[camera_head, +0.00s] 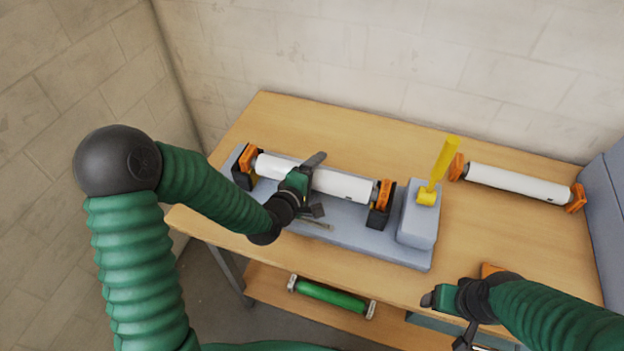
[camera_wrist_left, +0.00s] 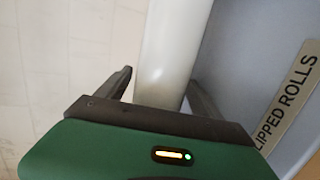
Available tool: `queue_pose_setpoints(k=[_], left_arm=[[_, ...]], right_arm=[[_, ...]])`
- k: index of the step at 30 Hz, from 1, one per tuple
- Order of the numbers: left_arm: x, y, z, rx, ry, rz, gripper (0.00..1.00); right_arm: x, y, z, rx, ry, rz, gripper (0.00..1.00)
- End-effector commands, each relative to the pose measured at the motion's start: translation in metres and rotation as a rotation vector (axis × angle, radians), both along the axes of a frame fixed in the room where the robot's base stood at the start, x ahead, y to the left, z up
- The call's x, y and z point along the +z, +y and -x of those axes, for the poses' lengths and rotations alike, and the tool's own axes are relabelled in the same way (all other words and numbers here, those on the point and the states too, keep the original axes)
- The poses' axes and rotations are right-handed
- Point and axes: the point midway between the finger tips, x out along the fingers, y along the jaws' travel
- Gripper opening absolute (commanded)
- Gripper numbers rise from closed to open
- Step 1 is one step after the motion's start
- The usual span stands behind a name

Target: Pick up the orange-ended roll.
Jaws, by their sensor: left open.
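A white roll (camera_head: 343,186) with orange blocks at both ends lies on the grey laminator base (camera_head: 398,252), between black end supports. Another white roll (camera_head: 515,183) with orange ends lies on the table at the right. My left gripper (camera_head: 312,185) is over the middle of the roll on the base and hides part of it. In the left wrist view the open fingers (camera_wrist_left: 162,88) stand on either side of the white roll (camera_wrist_left: 170,45); contact cannot be told. My right gripper (camera_head: 448,312) is low at the right, away from both rolls; its jaw opening is unclear.
A yellow lever (camera_head: 441,165) rises from a grey block on the base. A grey panel (camera_head: 606,200) stands at the right edge. A green roll (camera_head: 331,296) lies on the lower shelf. The wooden table (camera_head: 480,240) is clear between the lever and the right roll's front.

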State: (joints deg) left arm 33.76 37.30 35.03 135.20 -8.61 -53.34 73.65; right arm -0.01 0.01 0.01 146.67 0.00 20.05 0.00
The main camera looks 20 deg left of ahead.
Motion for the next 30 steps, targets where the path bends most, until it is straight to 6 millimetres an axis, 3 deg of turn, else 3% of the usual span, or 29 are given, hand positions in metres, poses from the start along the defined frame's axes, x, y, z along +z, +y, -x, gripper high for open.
queue_pose_setpoints(k=[2,19,30], left_arm=[[0.0010,-0.0005,0.0003,0.000,-0.001,-0.001,0.75],[-0.0004,0.0014,0.0001,0.001,0.001,0.000,0.01],[0.0015,0.0017,-0.0005,0.002,-0.002,0.000,0.00]], right_arm=[[0.0006,-0.0001,-0.0001,0.000,0.000,0.000,0.74],[0.0005,-0.0001,0.0000,0.000,0.000,0.000,0.74],[0.0009,-0.0001,0.0000,0.000,0.000,0.000,0.74]])
